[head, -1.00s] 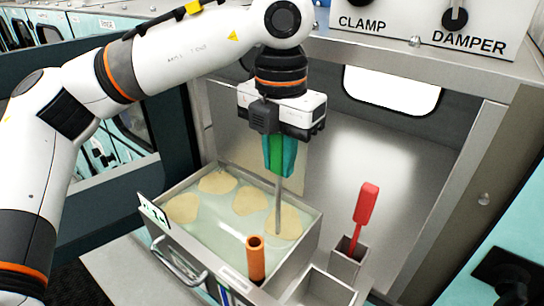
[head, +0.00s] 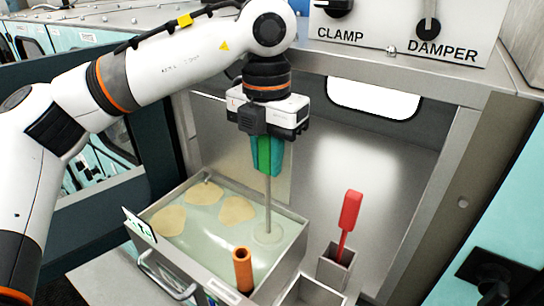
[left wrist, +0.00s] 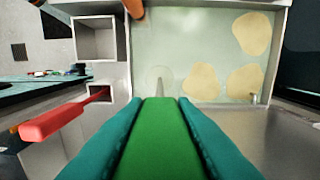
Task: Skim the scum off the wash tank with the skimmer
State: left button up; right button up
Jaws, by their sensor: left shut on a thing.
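My left gripper (head: 267,168), with teal fingers, is shut on the green handle of the skimmer (head: 264,152) above the wash tank (head: 292,262). The skimmer's grey shaft points down, and its pale round head shows at the pale green liquid near the tank's right side. I cannot tell whether the head is under the surface. Three tan scum patches float apart from it: one at left (head: 170,220), one at the back (head: 204,193) and one in the middle (head: 237,210). The left wrist view also shows the green handle (left wrist: 160,140). My right gripper is not in view.
An orange tube (head: 243,270) stands at the tank's front wall. A red-handled tool (head: 350,212) stands in a metal holder (head: 335,270) to the right, beside an open square bin (head: 312,293). Metal walls enclose the back and right.

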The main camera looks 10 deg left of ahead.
pick_arm(q)
jog(key=w+a, duration=0.3)
jog(key=a, duration=0.5)
jog(key=shift+w, duration=0.15)
dwell(0.6)
jog(key=shift+a, duration=0.1)
jog(key=w+a+p, duration=0.1)
jog(key=w+a, duration=0.2)
jog(key=a, duration=0.5)
jog(key=shift+w+a, duration=0.35)
jog(key=shift+a, duration=0.05)
dwell(0.8)
jog(key=shift+s, duration=0.15)
